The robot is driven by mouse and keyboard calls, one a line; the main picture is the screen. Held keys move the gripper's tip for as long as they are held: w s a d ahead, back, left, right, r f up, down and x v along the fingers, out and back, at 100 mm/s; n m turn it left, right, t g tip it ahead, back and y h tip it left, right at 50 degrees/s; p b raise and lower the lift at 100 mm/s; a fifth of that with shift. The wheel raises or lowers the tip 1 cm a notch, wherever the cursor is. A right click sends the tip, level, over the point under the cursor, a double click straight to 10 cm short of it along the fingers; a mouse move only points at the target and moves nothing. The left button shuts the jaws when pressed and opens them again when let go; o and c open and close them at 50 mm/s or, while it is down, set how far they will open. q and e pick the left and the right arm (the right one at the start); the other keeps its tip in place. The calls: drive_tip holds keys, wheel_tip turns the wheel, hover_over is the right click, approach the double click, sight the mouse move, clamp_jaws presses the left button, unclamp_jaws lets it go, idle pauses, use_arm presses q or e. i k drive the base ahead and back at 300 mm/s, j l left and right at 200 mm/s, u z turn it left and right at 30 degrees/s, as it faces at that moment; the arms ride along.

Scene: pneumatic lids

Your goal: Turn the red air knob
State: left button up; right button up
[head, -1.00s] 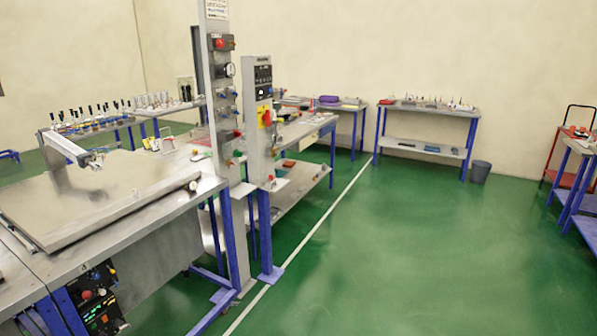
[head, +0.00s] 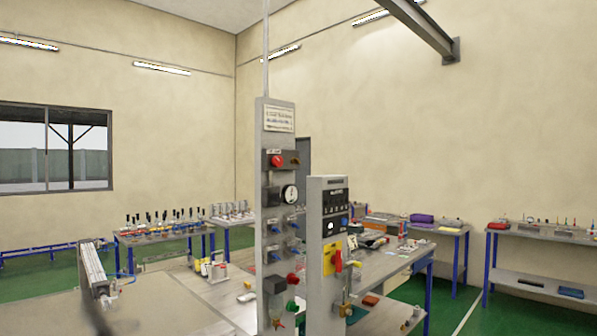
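A tall grey panel post (head: 275,125) stands near the middle of the head view. A round red knob (head: 277,160) sits on a dark box near its top, above a dial gauge (head: 289,194). I cannot tell which red part is the air knob. Neither of my grippers shows.
A metal workbench (head: 160,305) with a jointed metal device (head: 93,270) lies left of the posts. Another bench (head: 395,263) stretches behind them. A back-right table (head: 530,236) holds small items. Green floor shows free at the right.

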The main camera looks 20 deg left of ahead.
sight(277, 162)
drive_tip(key=i+u, duration=0.1)
drive_tip(key=i, duration=0.7)
drive_tip(key=i+l, duration=0.15)
drive_tip(key=i, duration=0.65)
drive_tip(key=i+u, duration=0.25)
drive_tip(key=u, duration=0.2)
